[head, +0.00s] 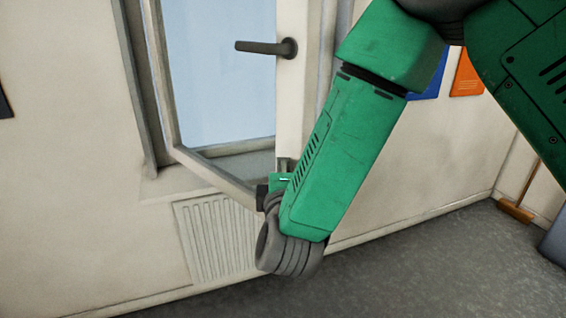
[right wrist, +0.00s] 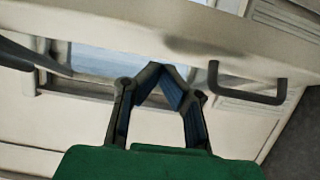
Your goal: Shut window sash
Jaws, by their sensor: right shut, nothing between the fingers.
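The window sash stands open into the room; its pale stile (head: 292,100) carries a dark lever handle (head: 266,48). The sash's bottom rail slants down to the right, and its lower right corner is beside my right gripper (head: 263,197), partly hidden by my green forearm. In the right wrist view my right gripper (right wrist: 166,74) is shut and empty, its fingertips together. A pale beam, seemingly part of the sash (right wrist: 120,25), crosses above the fingertips; I cannot tell whether they touch it. My left gripper is not in view.
A white radiator (head: 215,240) is on the wall below the window. A dark bracket-like bar (right wrist: 247,92) shows at right in the wrist view. Blue and orange panels (head: 467,75) hang on the right wall. The grey floor (head: 420,270) is open at lower right.

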